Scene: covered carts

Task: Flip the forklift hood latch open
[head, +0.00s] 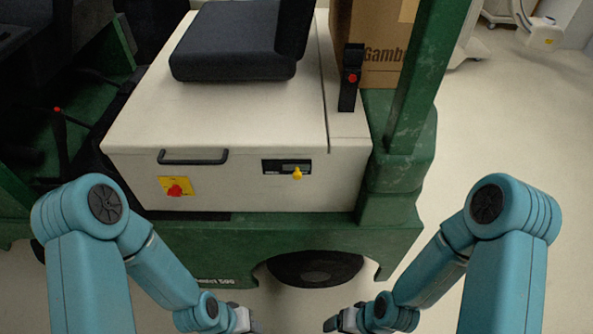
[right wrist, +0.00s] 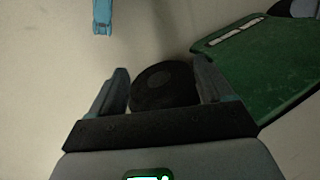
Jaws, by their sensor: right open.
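The forklift's cream hood (head: 240,125) fills the middle of the head view and looks closed. Its front face carries a black bar handle (head: 193,157), a red knob on a yellow plate (head: 175,188) and a black panel (head: 275,166) with a small yellow piece (head: 297,174). I cannot tell for sure which part is the latch. My left gripper (head: 247,322) is low at the bottom edge, well below the hood; its jaw opening is unclear. My right gripper (head: 334,323) is also low, in front of the wheel. In the right wrist view it is open and empty (right wrist: 164,84).
A black seat (head: 235,45) rests on the hood. A black post with a red button (head: 349,80) stands at its right rear, before a cardboard box (head: 372,45). The green frame (head: 390,190) and black wheel (head: 315,268) lie below and beside it.

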